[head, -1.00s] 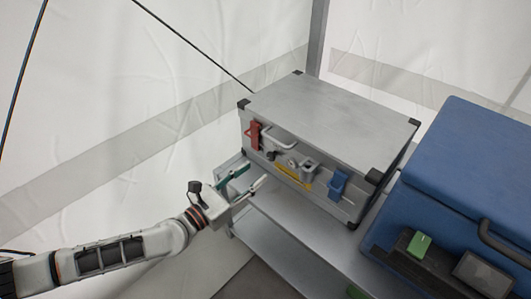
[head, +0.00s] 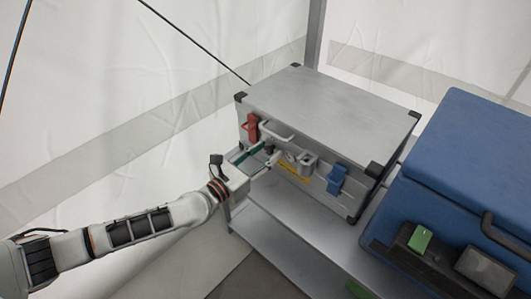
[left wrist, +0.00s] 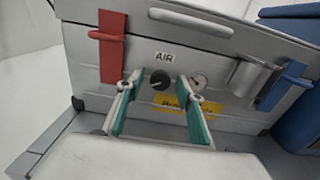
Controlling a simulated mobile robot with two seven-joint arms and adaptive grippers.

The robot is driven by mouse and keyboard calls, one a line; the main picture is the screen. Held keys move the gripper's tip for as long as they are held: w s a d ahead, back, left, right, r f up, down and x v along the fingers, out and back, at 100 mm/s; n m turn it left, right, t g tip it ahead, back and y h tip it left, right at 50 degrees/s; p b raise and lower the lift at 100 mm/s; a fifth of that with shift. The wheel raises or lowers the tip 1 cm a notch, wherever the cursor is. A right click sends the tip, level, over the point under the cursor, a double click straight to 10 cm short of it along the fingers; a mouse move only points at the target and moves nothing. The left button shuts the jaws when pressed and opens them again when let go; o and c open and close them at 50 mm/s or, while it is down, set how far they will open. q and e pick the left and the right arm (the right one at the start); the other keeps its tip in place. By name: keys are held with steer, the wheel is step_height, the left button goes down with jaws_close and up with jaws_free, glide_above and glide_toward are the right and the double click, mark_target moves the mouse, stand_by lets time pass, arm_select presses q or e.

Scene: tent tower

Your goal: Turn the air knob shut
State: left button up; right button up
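The air knob (left wrist: 160,83) is a small round black knob under a white AIR label (left wrist: 164,57) on the front of a grey metal case (head: 325,112). It also shows as a dark spot in the head view (head: 268,149). My left gripper (left wrist: 158,86) is open, with teal pads on its fingers. In the left wrist view the knob appears between the two fingertips, with a gap on each side. In the head view the left gripper (head: 262,160) points at the case front near the knob. My right gripper is not in view.
A red latch (left wrist: 112,45) and a blue latch (left wrist: 285,85) flank the panel. A light handle (left wrist: 190,20) sits above the knob and a yellow label (left wrist: 185,104) below. The case stands on a grey shelf (head: 275,235). A blue case (head: 455,160) stands at right.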

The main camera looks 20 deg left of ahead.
arm_select(q)
jaws_close()
